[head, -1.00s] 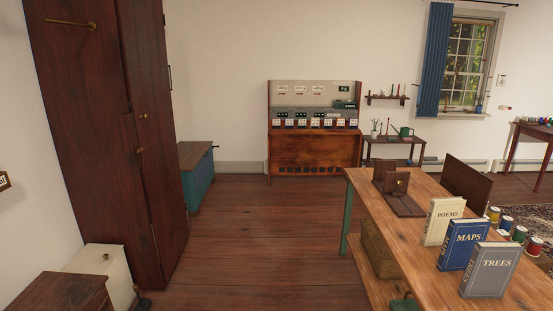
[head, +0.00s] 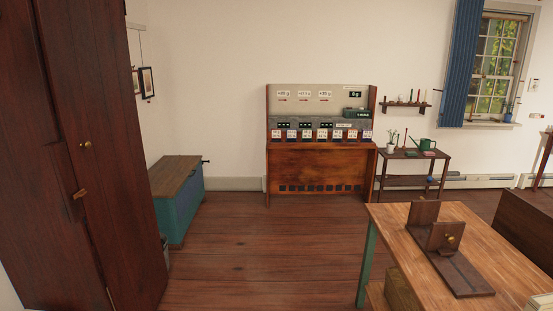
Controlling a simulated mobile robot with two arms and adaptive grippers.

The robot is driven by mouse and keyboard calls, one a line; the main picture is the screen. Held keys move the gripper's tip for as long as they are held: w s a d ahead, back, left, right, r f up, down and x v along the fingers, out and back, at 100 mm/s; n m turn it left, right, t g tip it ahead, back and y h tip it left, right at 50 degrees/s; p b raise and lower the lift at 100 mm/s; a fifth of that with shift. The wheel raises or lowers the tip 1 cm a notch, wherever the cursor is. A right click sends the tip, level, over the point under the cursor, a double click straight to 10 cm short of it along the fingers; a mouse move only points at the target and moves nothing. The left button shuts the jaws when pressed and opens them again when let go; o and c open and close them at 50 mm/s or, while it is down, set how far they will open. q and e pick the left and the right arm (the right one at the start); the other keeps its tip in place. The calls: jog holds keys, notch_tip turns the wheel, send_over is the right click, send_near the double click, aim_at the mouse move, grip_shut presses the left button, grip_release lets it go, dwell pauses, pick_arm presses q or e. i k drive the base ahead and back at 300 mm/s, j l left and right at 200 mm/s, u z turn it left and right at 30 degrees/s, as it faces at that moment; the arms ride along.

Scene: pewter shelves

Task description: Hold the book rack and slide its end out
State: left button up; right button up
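The book rack (head: 462,276) stands on the wooden table at the lower right of the head view. It is dark brown wood, with a flat base that has a dark groove along it. Two upright end plates (head: 423,213) stand close together at its far end. The nearer plate has a brass knob (head: 450,239) on it. No books stand in the rack. Neither of my grippers shows in the view.
The table (head: 390,215) has a bare strip at its left edge. A dark wooden panel (head: 525,222) rises on its right. A tall dark cabinet (head: 100,150) fills the left, and a teal chest (head: 180,205) stands behind it. The floor (head: 270,240) between is open.

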aim_at(444, 237)
jog(key=i, duration=1.65)
jog(key=i+z, duration=0.4)
jog(key=i+j+z, duration=0.25)
jog(key=i+z, duration=0.2)
jog(key=i+j+z, duration=0.4)
jog(key=i+z, duration=0.2)
jog(key=z, duration=0.25)
jog(key=i+j+z, duration=0.15)
jog(key=z, duration=0.25)
jog(key=i+j+z, duration=0.2)
jog(key=z, duration=0.25)
jog(key=i+j+z, duration=0.15)
jog(key=z, duration=0.3)
